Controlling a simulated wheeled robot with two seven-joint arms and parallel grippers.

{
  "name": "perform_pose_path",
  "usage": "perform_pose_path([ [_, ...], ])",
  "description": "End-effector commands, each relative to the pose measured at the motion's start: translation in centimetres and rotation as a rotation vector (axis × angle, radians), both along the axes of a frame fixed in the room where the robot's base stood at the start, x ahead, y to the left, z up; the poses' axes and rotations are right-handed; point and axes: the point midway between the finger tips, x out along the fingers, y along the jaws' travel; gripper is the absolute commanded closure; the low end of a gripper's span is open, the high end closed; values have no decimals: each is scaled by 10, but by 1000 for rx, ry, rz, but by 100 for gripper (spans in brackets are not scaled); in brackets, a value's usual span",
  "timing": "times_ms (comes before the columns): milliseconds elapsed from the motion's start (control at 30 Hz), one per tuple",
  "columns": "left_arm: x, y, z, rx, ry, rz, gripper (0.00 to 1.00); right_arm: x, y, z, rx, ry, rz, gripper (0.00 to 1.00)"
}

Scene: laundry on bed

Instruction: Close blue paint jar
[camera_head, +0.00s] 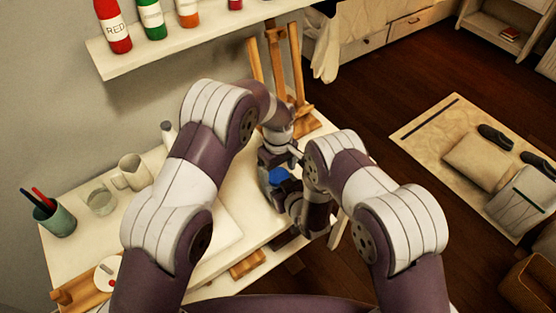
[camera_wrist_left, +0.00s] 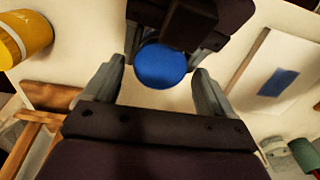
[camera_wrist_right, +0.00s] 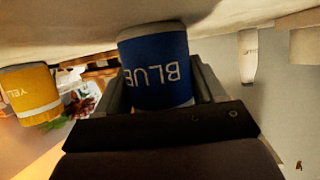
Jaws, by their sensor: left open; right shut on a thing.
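The blue paint jar (camera_wrist_right: 158,80) shows its BLUE label upside down in the right wrist view. My right gripper (camera_wrist_right: 157,95) is shut on its sides, and the jar's base is by the white table surface. In the left wrist view the jar's round blue top (camera_wrist_left: 160,66) lies between the spread fingers of my left gripper (camera_wrist_left: 158,82), which is open and apart from it. I cannot tell whether this blue disc is a lid or bare paint. In the head view the blue top (camera_head: 278,175) shows small between my two hands, which hide much of the jar.
A yellow jar (camera_wrist_right: 28,92) stands near the blue one. A pen cup (camera_head: 54,219), a glass (camera_head: 100,200) and a mug (camera_head: 132,172) stand at the table's left. A wooden easel (camera_head: 285,75) rises behind. A shelf (camera_head: 190,40) with paint bottles hangs on the wall.

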Motion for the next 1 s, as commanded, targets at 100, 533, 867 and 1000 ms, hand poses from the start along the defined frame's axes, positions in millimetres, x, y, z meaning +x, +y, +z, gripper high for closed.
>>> perform_pose_path([
  [100, 0, 0, -6, 0, 0, 0, 15, 0, 0, 0, 0, -1, 0, 100],
  [533, 0, 0, -7, 0, 0, 0, 64, 0, 0, 0, 0, -1, 0, 100],
  [867, 0, 0, -7, 0, 0, -38, 75, 0, 0, 0, 0, 0, 0, 100],
  [1000, 0, 0, -8, 1, 1, -251, 75, 0, 0, 0, 0, 0, -1, 100],
])
